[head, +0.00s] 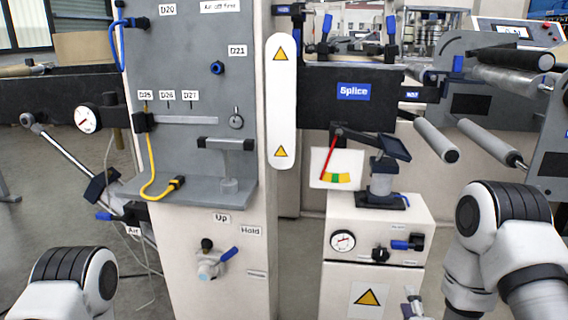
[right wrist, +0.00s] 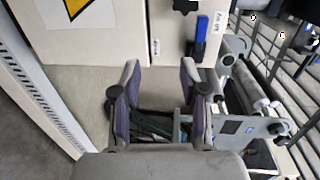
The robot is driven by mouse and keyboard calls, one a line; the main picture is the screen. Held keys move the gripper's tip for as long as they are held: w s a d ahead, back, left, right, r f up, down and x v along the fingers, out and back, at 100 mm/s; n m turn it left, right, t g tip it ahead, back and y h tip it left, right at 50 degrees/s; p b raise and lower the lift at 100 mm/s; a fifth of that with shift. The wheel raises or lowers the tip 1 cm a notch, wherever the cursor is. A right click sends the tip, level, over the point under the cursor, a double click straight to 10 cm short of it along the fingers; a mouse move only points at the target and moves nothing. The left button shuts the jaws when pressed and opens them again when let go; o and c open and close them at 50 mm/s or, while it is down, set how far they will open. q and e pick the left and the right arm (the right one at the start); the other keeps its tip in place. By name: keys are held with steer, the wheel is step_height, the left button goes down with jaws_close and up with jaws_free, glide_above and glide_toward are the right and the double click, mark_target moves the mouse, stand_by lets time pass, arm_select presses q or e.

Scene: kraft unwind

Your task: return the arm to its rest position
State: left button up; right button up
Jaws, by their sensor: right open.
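My right arm comes in from the right of the head view, beside the pale cabinet with the gauge. Only a small part of my right gripper (head: 412,302) shows there, low in front of that cabinet's right side. In the right wrist view my right gripper (right wrist: 160,92) has its two fingers apart, with nothing between them. My left arm shows only as a white and black joint at the lower left of the head view. My left gripper is outside the picture.
A pale cabinet (head: 345,222) with a gauge and blue-handled valve stands left of my right arm. Grey rollers (head: 437,140) jut out above it. A tall panel (head: 190,90) with a yellow cable stands at centre left. Open floor (head: 60,200) lies at the left.

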steer(key=s+a+f+n+g+y, duration=0.1)
steer(key=s+a+f+n+g, duration=0.25)
steer(key=s+f, duration=0.45)
steer(key=s+a+f+n+g+y, duration=0.2)
steer(key=s+f+n+g, duration=0.25)
steer(key=f, duration=0.55)
steer(key=s+a+f+n+g, duration=0.1)
steer(key=s+f+n+g, duration=0.25)
steer(key=s+n, duration=0.4)
steer(key=s+a+f+n+g, duration=0.15)
steer(key=s+n+g, duration=0.3)
steer(key=s, duration=0.55)
step_height(320, 180, up, 30)
steer(key=p, duration=3)
steer(key=shift+w+d+r, duration=0.15)
steer(key=shift+d+r, duration=0.1)
steer(key=shift+d, duration=0.2)
